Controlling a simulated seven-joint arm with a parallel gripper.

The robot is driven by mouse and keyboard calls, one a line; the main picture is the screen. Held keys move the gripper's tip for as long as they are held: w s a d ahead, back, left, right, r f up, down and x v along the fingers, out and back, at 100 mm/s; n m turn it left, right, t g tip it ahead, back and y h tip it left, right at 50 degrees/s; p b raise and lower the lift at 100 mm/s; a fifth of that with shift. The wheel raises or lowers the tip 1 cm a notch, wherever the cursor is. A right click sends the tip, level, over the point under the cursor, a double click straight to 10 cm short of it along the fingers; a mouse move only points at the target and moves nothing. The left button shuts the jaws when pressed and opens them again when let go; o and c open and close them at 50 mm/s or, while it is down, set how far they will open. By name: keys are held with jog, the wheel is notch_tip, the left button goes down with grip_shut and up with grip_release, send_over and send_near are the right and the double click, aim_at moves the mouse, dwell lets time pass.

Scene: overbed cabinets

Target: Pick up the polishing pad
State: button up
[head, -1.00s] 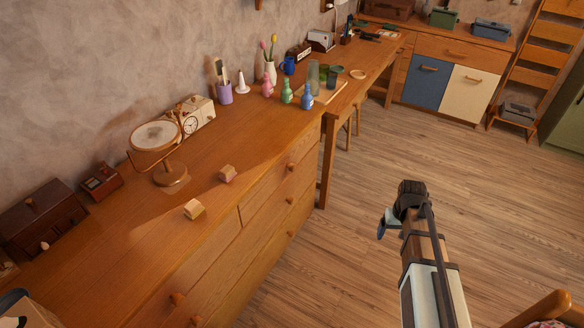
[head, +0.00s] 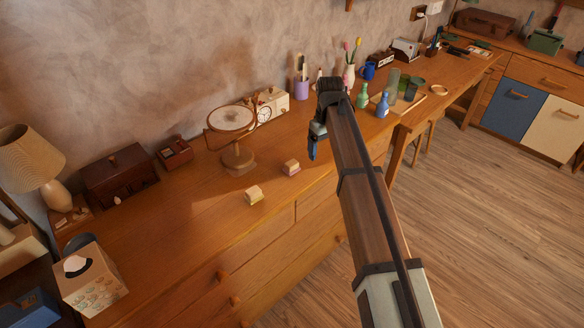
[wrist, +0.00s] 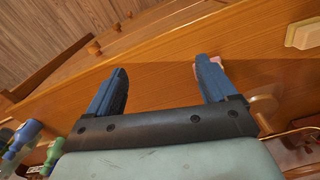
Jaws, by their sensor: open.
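Two small blocks lie apart on the dresser top, either of which may be the polishing pad; I cannot tell which. One is tan with a cream-yellow lower part (head: 254,195); the other is tan with a pinkish lower part (head: 291,167). My gripper (head: 314,148) is open and empty above the dresser, to the right of both. In the wrist view, my gripper (wrist: 160,82) has its two blue fingers spread over bare wood. The cream block (wrist: 303,35) is at the upper right edge there, and the pinkish block is mostly hidden behind the right finger.
A tissue box (head: 92,280) is at the near left. The dresser front is clear.

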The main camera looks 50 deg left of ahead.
notch_tip(320, 180, up, 5)
jog(key=n, duration=0.2)
send_over(292, 163)
notch_tip(292, 163, down, 13)
jog(key=shift+f, duration=0.15)
jog(key=shift+c, duration=0.2)
jog(key=c, duration=1.1)
